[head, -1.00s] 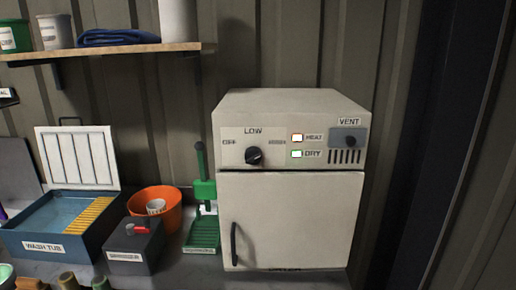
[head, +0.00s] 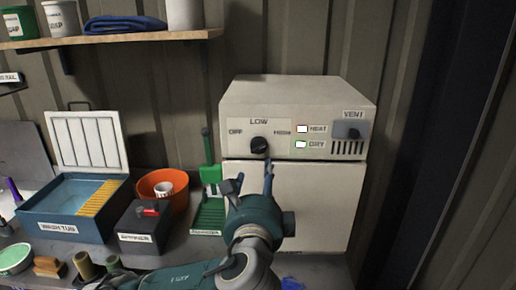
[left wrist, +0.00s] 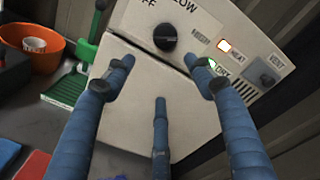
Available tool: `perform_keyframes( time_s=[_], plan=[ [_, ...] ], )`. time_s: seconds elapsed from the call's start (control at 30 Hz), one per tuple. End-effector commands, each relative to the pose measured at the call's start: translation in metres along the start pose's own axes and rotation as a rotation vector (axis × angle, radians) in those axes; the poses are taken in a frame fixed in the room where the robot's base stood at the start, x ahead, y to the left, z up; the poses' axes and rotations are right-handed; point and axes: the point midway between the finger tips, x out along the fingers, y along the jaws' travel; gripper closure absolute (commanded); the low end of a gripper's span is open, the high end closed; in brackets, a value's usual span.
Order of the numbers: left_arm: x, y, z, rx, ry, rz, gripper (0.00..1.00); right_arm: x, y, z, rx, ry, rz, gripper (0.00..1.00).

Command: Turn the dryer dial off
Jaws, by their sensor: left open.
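The dryer (head: 300,185) is a cream box with a front door. The HEAT light (head: 302,129) and DRY light (head: 300,144) are lit. My left gripper (head: 252,179) is open and empty, just below and in front of the dial. In the left wrist view its blue fingers (left wrist: 158,74) spread apart below the dial, not around it. My right gripper is out of view.
A vent knob (head: 354,133) is at the panel's right.

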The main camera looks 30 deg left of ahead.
Motion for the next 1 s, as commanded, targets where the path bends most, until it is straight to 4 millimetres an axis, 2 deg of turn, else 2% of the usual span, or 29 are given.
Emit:
perform_keyframes(
  time_s=[0.03,0.17,0.27,0.5,0.7,1.0],
  plan=[
    [-0.001,-0.011,0.009,0.024,-0.02,-0.025,0.45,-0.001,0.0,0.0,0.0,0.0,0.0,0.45],
    [0.004,-0.02,0.018,0.051,-0.044,-0.044,0.45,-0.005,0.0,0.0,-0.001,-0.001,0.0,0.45],
    [0.018,-0.02,0.019,0.052,-0.044,-0.041,0.45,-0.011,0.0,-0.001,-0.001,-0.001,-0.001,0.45],
    [0.065,-0.023,0.021,0.05,-0.043,-0.039,0.45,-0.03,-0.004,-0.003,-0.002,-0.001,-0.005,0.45],
    [0.094,-0.023,0.021,0.048,-0.041,-0.039,0.45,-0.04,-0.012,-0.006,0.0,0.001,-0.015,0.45],
    [0.105,-0.021,0.019,0.045,-0.038,-0.041,0.45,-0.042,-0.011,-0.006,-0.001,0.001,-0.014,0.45]
  ],
)
